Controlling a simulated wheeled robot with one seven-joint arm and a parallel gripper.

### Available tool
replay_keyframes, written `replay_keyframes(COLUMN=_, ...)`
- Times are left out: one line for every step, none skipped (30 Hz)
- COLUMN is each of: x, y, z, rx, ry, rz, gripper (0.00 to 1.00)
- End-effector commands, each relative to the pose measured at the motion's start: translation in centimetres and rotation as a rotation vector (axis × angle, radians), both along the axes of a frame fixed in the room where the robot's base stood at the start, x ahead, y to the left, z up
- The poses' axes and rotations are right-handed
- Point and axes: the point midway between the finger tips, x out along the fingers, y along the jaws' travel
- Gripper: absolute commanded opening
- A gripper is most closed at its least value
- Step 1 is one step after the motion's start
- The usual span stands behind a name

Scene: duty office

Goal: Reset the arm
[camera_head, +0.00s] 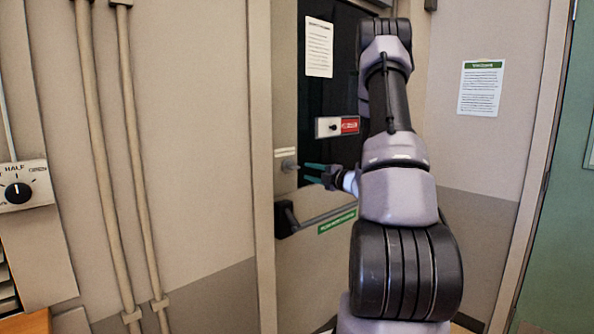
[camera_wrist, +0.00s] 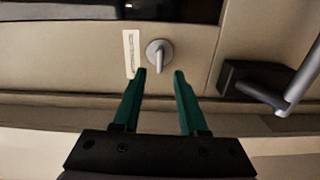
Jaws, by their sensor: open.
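My arm rises in front of a door (camera_head: 305,268) in the head view. My gripper (camera_head: 310,171) has green fingers and points left toward a small metal thumb-turn (camera_head: 289,165) on the door. In the wrist view my gripper (camera_wrist: 161,75) is open and empty, with a clear gap between the fingers. The thumb-turn (camera_wrist: 159,53) shows just beyond the fingertips, between them in the picture. I cannot tell whether the fingers touch it.
A push bar (camera_head: 320,217) crosses the door below my gripper, and its end shows in the wrist view (camera_wrist: 262,88). A red-and-white latch sign (camera_head: 338,126) sits above. A dial box (camera_head: 22,187) and pipes (camera_head: 120,150) are on the left wall.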

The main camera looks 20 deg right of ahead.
Motion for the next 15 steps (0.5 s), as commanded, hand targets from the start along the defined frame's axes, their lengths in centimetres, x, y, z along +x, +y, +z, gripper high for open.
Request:
replay_keyframes(x=-0.31, y=-0.09, z=-0.02, rx=0.000, ry=0.001, rz=0.000, gripper=0.42)
replay_keyframes(x=-0.43, y=-0.11, z=-0.03, rx=0.000, ry=0.001, rz=0.000, gripper=0.42)
replay_keyframes(x=-0.53, y=-0.14, z=-0.03, rx=0.000, ry=0.001, rz=0.001, gripper=0.42)
replay_keyframes(x=-0.58, y=-0.16, z=-0.03, rx=0.000, ry=0.001, rz=0.001, gripper=0.42)
replay_keyframes(x=-0.60, y=-0.16, z=-0.02, rx=0.000, ry=0.000, rz=0.001, gripper=0.42)
replay_keyframes(x=-0.60, y=-0.16, z=-0.02, rx=0.000, ry=0.000, rz=0.001, gripper=0.42)
replay_keyframes(x=-0.59, y=-0.16, z=-0.02, rx=0.000, ry=0.000, rz=0.001, gripper=0.42)
replay_keyframes(x=-0.59, y=-0.16, z=-0.02, rx=0.000, ry=0.000, rz=0.001, gripper=0.42)
replay_keyframes(x=-0.58, y=-0.16, z=-0.02, rx=0.000, ry=0.000, rz=0.001, gripper=0.42)
replay_keyframes(x=-0.58, y=-0.16, z=-0.02, rx=0.000, ry=0.000, rz=0.001, gripper=0.42)
replay_keyframes(x=-0.58, y=-0.16, z=-0.02, rx=0.000, ry=0.000, rz=0.001, gripper=0.42)
replay_keyframes(x=-0.57, y=-0.15, z=-0.02, rx=0.000, ry=0.000, rz=0.001, gripper=0.42)
replay_keyframes(x=-0.57, y=-0.15, z=-0.02, rx=0.000, ry=0.000, rz=0.001, gripper=0.42)
replay_keyframes(x=-0.57, y=-0.15, z=-0.02, rx=0.000, ry=0.000, rz=0.001, gripper=0.42)
replay_keyframes(x=-0.56, y=-0.15, z=-0.02, rx=0.000, ry=0.000, rz=0.001, gripper=0.42)
